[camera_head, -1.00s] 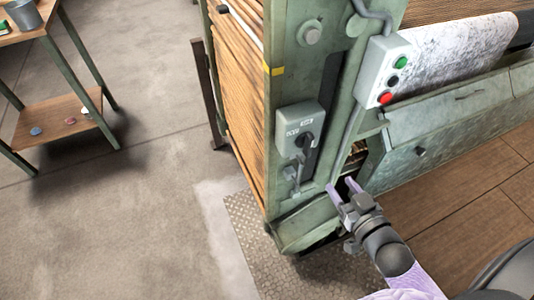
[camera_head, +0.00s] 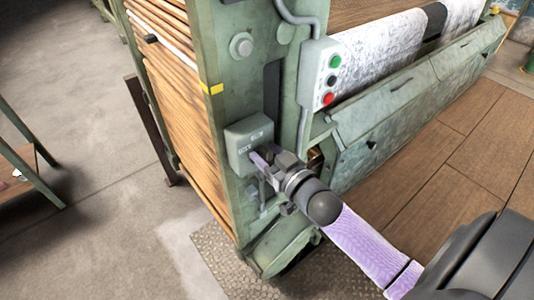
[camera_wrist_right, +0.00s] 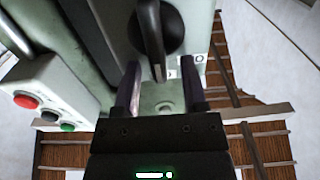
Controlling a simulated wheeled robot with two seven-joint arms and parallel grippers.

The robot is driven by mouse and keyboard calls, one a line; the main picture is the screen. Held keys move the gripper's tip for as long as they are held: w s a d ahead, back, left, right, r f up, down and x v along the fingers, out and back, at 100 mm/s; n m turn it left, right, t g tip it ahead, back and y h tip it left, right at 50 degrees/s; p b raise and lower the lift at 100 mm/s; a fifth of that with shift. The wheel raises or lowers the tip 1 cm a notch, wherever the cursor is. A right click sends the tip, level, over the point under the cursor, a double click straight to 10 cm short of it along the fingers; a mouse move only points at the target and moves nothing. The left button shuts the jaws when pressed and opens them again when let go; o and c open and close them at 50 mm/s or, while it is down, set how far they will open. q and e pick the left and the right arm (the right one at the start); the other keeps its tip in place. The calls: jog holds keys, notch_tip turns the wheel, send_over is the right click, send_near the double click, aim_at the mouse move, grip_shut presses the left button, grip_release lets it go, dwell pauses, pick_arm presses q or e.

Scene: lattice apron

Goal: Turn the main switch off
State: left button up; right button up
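The main switch is a grey-green box (camera_head: 247,138) on the machine's green side post, with white labels on its face. In the wrist view its black rotary handle (camera_wrist_right: 150,28) sits on a round black base, with its bar pointing down the picture toward my gripper. My right gripper (camera_head: 261,161) is in front of the box and hides the handle in the head view. In the wrist view the right gripper (camera_wrist_right: 160,78) is open; the bar's end shows between the two fingertips, with gaps on both sides. My left gripper is not in view.
A control box (camera_head: 319,75) with green, black and red buttons is on the post above right of the switch. A lever (camera_head: 252,191) is below the switch box. A grey metal trough (camera_head: 385,120) runs to the right.

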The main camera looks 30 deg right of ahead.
grip_shut()
